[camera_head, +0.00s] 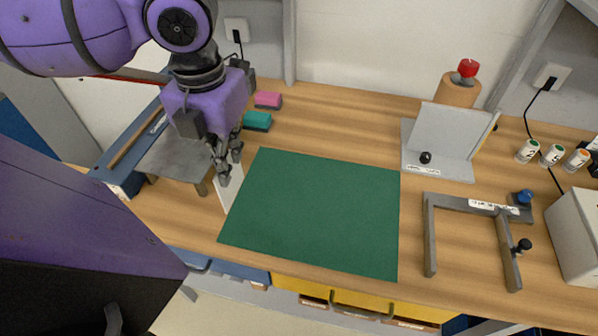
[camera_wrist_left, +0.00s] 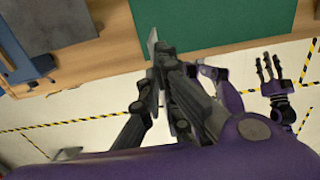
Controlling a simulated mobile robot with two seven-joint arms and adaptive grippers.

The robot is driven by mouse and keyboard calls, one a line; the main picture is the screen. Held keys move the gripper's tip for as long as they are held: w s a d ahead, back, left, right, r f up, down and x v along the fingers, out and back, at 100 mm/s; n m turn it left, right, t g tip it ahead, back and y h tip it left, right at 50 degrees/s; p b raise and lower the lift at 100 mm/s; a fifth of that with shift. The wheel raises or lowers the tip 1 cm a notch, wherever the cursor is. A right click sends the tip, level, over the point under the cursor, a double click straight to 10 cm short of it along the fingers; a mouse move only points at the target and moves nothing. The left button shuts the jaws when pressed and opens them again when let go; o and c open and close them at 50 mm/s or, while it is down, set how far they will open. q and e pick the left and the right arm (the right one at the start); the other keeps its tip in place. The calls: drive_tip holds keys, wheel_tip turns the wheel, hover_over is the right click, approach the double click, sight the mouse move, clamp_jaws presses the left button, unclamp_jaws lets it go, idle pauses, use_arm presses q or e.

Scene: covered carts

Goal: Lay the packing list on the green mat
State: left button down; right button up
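The packing list (camera_head: 230,188) is a thin white sheet, held on edge and seen nearly side-on at the left edge of the green mat (camera_head: 318,215). My left gripper (camera_head: 226,174) points down and is shut on the sheet's upper part. In the left wrist view the sheet (camera_wrist_left: 152,42) shows as a narrow pale strip beside the fingers (camera_wrist_left: 165,65), and the mat (camera_wrist_left: 215,18) is just beyond. I cannot tell whether the sheet's lower edge touches the table. The mat is flat and bare. My right gripper (camera_wrist_left: 270,68) shows in the left wrist view, fingers apart and empty, away from the table.
A grey-blue frame stand (camera_head: 150,140) is left of the gripper. Pink (camera_head: 268,99) and teal (camera_head: 257,121) blocks lie behind. A grey angled fixture (camera_head: 440,140) and an open grey frame (camera_head: 465,204) stand right of the mat. Yellow drawers (camera_head: 350,302) are below the front edge.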

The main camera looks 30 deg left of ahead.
use_arm(q)
drive_tip(key=w+d+f+b, duration=0.2)
drive_tip(key=w+f, duration=0.9)
drive_tip(key=f, duration=0.1)
drive_tip(key=shift+w+b, duration=0.2)
drive_tip(key=shift+b, duration=0.15)
use_arm(e)
drive_tip(key=f, duration=0.1)
drive_tip(key=s+d+f, duration=0.1)
drive_tip(key=f, duration=0.1)
drive_tip(key=shift+s+d, duration=0.2)
use_arm(q)
drive_tip(key=shift+d+f, duration=0.1)
drive_tip(key=shift+f, duration=0.1)
use_arm(e)
drive_tip(key=shift+w, duration=0.15)
